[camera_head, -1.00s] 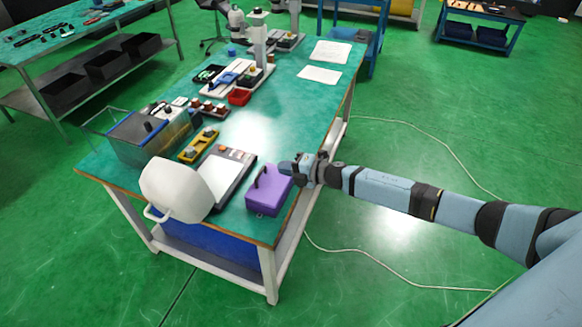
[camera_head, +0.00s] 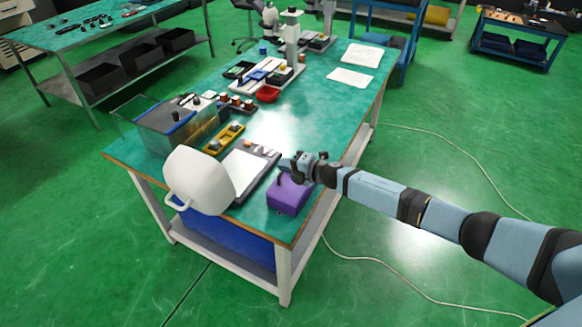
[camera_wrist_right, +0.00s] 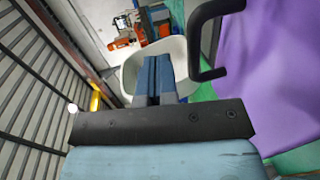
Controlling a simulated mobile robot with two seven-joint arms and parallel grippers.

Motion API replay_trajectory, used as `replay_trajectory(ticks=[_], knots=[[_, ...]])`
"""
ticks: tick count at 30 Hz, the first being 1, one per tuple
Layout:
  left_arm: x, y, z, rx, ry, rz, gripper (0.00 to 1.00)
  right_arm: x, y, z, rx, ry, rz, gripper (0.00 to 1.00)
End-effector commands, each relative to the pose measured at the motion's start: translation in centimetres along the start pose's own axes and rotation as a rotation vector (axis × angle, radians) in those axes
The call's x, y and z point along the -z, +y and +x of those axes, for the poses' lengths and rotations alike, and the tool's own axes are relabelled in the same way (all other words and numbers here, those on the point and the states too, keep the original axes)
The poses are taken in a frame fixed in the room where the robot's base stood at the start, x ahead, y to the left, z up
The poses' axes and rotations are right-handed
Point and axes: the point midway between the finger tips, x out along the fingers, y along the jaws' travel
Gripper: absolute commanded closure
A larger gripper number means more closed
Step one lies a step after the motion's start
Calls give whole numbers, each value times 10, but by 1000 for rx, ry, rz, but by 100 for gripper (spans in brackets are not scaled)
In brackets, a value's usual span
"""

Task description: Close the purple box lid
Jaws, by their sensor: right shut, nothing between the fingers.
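The purple box (camera_head: 287,197) sits at the near right corner of the green-topped table. Its top looks flat and lowered in the head view; I cannot tell whether the lid is fully seated. A black handle (camera_head: 279,181) stands on its left side. In the wrist view the purple surface (camera_wrist_right: 265,75) fills the right, with the black handle (camera_wrist_right: 205,45) beside it. My right gripper (camera_head: 286,163) is shut and empty, just above and behind the box by the handle. Its shut fingers (camera_wrist_right: 154,78) show left of the handle in the wrist view. My left gripper is out of view.
A grey panel device (camera_head: 250,170) lies left of the box, with a rounded white object (camera_head: 198,180) in front. A yellow tray (camera_head: 224,138), red bin (camera_head: 268,94) and glass-sided tank (camera_head: 170,130) stand farther back. The tabletop (camera_head: 300,120) behind the gripper is clear.

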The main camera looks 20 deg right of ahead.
Motion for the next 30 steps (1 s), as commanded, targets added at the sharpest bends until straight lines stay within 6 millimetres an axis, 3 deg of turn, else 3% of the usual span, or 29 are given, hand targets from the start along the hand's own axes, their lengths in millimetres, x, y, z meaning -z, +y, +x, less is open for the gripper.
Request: replay_trajectory(ticks=[24,30], knots=[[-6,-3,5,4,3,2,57,1,-7,11,-1,1,0,100],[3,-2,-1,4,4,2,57,-2,5,7,-1,0,0,100]])
